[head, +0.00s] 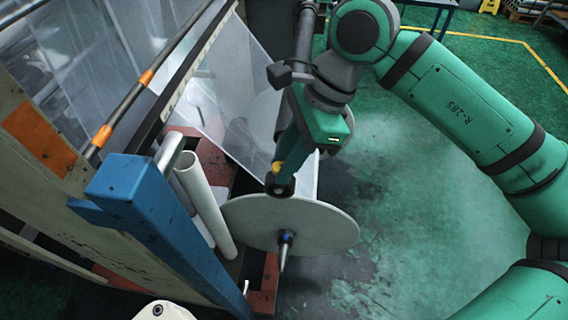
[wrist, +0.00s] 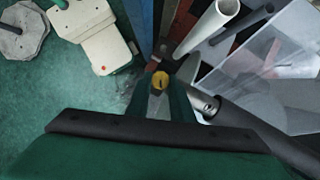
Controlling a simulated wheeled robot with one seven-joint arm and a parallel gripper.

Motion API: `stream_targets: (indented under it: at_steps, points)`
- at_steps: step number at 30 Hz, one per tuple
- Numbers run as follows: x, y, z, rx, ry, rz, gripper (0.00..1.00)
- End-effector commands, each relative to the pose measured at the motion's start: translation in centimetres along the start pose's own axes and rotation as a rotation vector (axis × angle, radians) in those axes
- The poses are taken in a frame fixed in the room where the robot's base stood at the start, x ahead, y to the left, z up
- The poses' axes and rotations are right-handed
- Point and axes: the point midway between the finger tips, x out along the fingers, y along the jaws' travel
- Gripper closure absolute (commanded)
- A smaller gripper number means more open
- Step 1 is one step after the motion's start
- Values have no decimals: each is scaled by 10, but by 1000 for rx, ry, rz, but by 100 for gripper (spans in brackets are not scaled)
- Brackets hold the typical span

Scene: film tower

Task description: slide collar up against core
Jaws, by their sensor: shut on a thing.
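My gripper (head: 279,184) is shut on a small dark piece with a yellow part (wrist: 160,81), probably the collar; the fingers hide most of it. In the head view it is held at the upper edge of a white disc (head: 325,228) on the end of the film roll. A shaft with a blue band and a tapered metal tip (head: 283,258) sticks out of the disc's middle, below my gripper. The held piece appears off this shaft. I cannot make out the core itself behind the disc. In the wrist view a grey round bar (wrist: 208,106) lies just right of my fingers.
A blue post (head: 150,215) of the frame stands left of the roll. Clear film (head: 215,85) hangs behind. The green floor (head: 420,220) to the right of the disc is free.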

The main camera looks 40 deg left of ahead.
Motion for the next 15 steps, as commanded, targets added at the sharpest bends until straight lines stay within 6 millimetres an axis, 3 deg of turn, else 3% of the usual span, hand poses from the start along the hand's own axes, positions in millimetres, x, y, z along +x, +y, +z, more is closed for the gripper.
stream_targets:
  at_steps: [15]
  points:
    - [-3, -17, -6, 0, 0, -1, 100]
